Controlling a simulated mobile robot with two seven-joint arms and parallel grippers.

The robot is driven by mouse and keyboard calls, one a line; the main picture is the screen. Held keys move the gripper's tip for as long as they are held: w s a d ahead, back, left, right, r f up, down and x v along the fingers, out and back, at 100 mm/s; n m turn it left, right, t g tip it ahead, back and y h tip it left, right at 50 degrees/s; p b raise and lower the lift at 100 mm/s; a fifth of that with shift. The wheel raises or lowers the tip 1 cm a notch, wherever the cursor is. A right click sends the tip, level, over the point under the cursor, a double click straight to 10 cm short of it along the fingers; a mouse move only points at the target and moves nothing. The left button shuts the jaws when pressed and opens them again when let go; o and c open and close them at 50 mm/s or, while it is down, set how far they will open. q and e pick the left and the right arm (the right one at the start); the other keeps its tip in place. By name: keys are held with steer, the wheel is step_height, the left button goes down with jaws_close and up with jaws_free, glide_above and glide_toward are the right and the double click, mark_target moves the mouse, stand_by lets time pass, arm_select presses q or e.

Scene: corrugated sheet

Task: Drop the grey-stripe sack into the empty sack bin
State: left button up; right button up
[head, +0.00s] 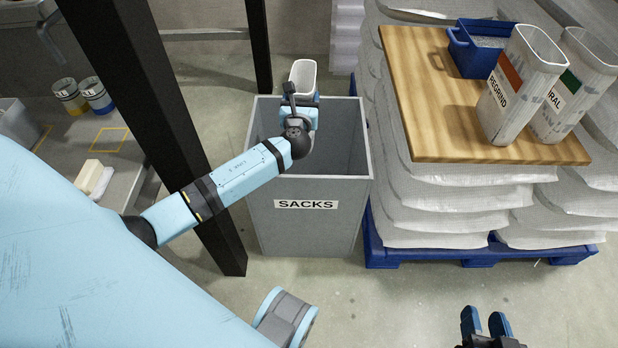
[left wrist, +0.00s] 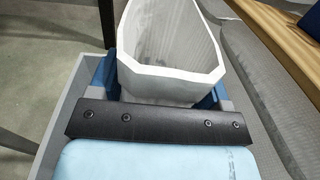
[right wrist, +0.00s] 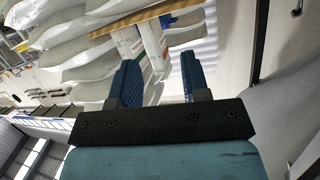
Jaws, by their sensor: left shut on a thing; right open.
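A pale, open-topped sack (head: 302,75) is held by my left gripper (head: 303,103) over the far part of the grey bin labelled SACKS (head: 310,230). The sack also shows in the left wrist view (left wrist: 172,45), mouth up, between the blue fingers; its stripe is not visible. The gripper is shut on it. Part of the bin's inside is hidden by my arm; no sack shows in the visible part. My right gripper (head: 486,322) is open and empty at the lower right, apart from everything. Its two fingers show spread in the right wrist view (right wrist: 160,80).
Right of the bin, white bags are stacked on a blue pallet (head: 480,255). On them lies a wooden board (head: 430,110) with a blue tub (head: 478,50), a red-striped sack (head: 520,85) and a green-striped sack (head: 578,90). A dark post (head: 150,100) stands left of the bin.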

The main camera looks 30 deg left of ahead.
arm_select(q)
step_height(320, 180, down, 7)
steer(key=b, duration=0.7)
steer(key=shift+a, duration=0.25)
arm_select(e)
steer(key=a+r+t+y, duration=0.3)
steer(key=a+r, duration=0.1)
steer(key=r, duration=0.2)
steer(key=shift+w+r+n+t+y, duration=0.2)
steer(key=shift+w+n+t+y, duration=0.1)
steer(key=shift+w+t+y, duration=0.1)
arm_select(q)
steer(key=shift+w, duration=0.1)
